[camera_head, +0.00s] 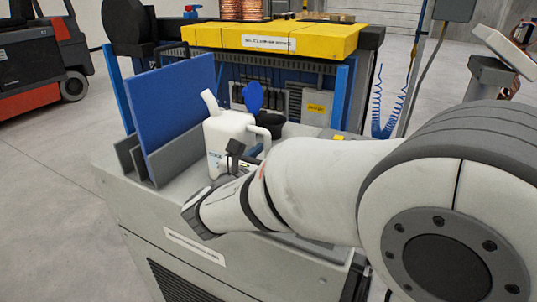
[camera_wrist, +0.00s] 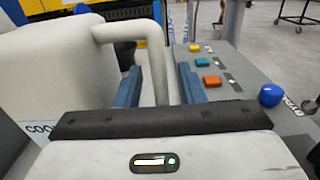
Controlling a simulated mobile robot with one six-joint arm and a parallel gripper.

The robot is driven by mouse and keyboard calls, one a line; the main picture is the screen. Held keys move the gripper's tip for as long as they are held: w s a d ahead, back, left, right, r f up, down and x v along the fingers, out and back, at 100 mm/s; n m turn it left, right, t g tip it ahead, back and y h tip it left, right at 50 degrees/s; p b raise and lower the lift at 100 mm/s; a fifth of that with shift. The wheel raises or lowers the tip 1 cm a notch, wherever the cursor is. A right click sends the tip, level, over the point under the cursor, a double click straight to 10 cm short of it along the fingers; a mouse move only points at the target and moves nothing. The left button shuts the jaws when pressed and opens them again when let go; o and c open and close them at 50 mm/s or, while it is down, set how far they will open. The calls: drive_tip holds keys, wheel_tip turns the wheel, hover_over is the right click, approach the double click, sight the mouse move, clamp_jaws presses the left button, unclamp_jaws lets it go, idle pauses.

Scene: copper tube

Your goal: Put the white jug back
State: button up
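The white jug (camera_head: 218,140) stands upright on the grey machine top, with a spout at its upper left and a handle (camera_head: 263,138) on its right. In the wrist view the jug's body (camera_wrist: 50,65) fills the left side, with part of a label starting "COO". Its handle (camera_wrist: 160,70) comes down between the two blue fingers of my gripper (camera_wrist: 159,84). The fingers are open, with a gap visible on either side of the handle.
A blue upright panel (camera_head: 178,110) in a grey holder stands left of the jug. A black round opening (camera_head: 270,124) with a raised blue cap (camera_head: 253,97) is behind it. A panel with coloured buttons (camera_wrist: 208,82) and a blue knob (camera_wrist: 271,95) lies right of my fingers.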

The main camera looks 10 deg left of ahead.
drive_tip(key=shift+r, duration=0.15)
drive_tip(key=shift+s+a, duration=0.1)
drive_tip(key=shift+s, duration=0.1)
drive_tip(key=v, duration=1.1)
drive_tip(key=shift+s+p, duration=0.3)
drive_tip(key=shift+p, duration=0.15)
